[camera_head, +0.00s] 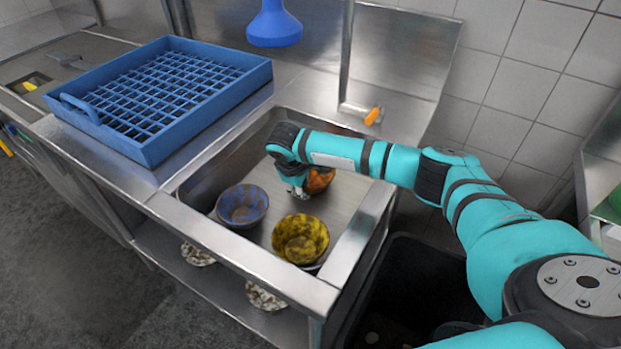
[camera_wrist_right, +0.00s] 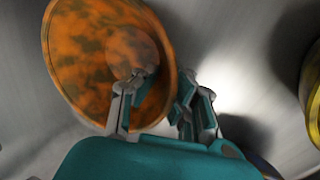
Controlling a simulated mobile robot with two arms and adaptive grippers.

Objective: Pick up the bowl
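An orange, brown-mottled bowl (camera_head: 320,181) is in the metal sink, partly hidden behind my right arm. It also fills the upper left of the right wrist view (camera_wrist_right: 95,50), with its open side showing. My right gripper (camera_head: 296,190) is down in the sink beside this bowl. In the wrist view its fingers (camera_wrist_right: 160,98) are apart, one over the bowl's inside and the other past the rim, with the rim between them. I see a gap beside the rim. A blue bowl (camera_head: 242,205) and a yellow bowl (camera_head: 300,238) stand nearer in the sink. My left gripper is not in view.
The sink (camera_head: 180,204) has raised metal walls around the bowls. A blue dish rack (camera_head: 160,150) stands on the counter to the left. A blue hanging fixture (camera_head: 274,25) is above the back. Whitish bowls (camera_head: 266,296) sit on the shelf below.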

